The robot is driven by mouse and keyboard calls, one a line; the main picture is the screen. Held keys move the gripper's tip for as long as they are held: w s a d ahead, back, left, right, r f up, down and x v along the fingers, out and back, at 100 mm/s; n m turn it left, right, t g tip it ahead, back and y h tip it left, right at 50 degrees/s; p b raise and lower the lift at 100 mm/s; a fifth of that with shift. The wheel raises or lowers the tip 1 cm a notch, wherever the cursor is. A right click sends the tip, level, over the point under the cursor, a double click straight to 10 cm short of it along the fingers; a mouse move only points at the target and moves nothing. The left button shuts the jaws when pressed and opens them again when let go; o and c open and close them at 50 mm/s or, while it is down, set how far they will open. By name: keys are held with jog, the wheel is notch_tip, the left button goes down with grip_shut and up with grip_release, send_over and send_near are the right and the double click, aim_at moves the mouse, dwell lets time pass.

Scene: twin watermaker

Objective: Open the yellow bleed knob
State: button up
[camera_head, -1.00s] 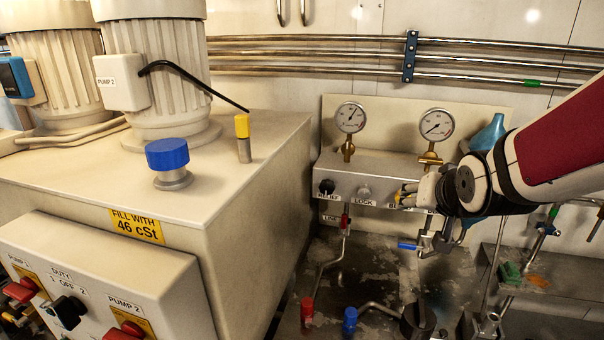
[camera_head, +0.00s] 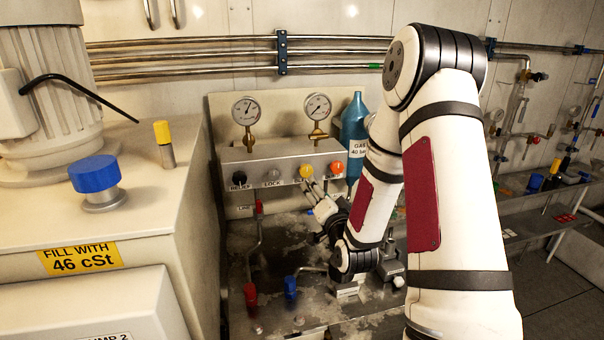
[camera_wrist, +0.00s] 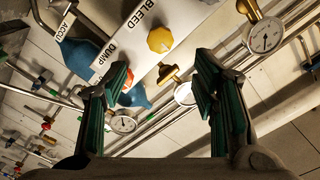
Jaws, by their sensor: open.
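The yellow bleed knob (camera_head: 306,171) is on the front of the grey valve block (camera_head: 262,165), between the lock knob and an orange-red knob. In the wrist view the yellow knob (camera_wrist: 160,39) is lobed and sits beside the BLEED label, above the gap between the fingers. My gripper (camera_head: 313,192) is just below and in front of the knob in the head view. The wrist view shows my gripper (camera_wrist: 162,75) open and empty, with its green-padded fingers apart. The knob appears clear of both fingers.
The block also carries a black relief knob (camera_head: 239,177), a lock knob (camera_head: 273,174) and an orange-red knob (camera_head: 336,167) close beside the yellow one. Two gauges (camera_head: 246,110) stand on top. A blue bottle (camera_head: 354,130) is behind. A beige tank cabinet (camera_head: 120,195) stands left.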

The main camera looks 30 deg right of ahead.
aim_at(307, 172)
jog(key=x, duration=1.3)
jog(key=shift+w+d, duration=0.1)
jog(key=shift+w, duration=0.1)
jog(key=c, duration=1.2)
